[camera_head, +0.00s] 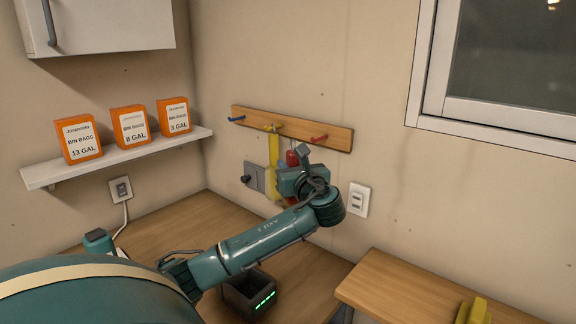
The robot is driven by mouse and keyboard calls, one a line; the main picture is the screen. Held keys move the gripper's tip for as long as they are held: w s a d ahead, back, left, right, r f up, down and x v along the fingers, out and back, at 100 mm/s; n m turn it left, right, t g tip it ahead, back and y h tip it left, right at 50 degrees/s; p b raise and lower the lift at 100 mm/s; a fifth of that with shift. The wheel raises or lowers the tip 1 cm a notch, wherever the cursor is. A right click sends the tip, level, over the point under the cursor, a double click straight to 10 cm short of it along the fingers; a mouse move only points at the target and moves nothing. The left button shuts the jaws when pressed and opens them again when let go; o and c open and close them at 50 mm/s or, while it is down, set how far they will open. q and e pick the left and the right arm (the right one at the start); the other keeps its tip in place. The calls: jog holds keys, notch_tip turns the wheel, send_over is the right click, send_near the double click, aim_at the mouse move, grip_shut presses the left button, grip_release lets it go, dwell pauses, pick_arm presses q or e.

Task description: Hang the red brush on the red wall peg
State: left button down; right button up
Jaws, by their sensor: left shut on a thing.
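The red brush (292,158) shows in the head view as a red strip behind my left gripper, with a little more red below it. My left gripper (299,172) is shut on the brush, and the gripper and wrist hide much of it. The brush looks roughly upright. The red peg (320,138) sticks out of the right part of the wooden wall rail, just above and to the right of the gripper. I see no brush on it. Whether the brush touches the peg or wall cannot be told. My right gripper is not in view.
A yellow brush (273,152) hangs on the yellow peg (273,127), close left of my gripper. The blue peg (237,119) is bare. A grey box (237,300) with green lights stands on the wooden counter (165,232). A yellow object (478,311) lies on the right-hand counter.

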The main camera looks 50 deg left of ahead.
pick_arm(q)
jog(key=w+a+f+b, duration=0.1)
jog(key=w, duration=0.9)
jog(key=shift+w+f+b, duration=0.2)
jog(key=shift+w+b, duration=0.1)
jog(key=shift+b, duration=0.1)
dwell(0.9)
jog(key=c, duration=1.3)
grip_release()
jog(key=shift+o, duration=0.9)
jog(key=shift+s+r, duration=0.1)
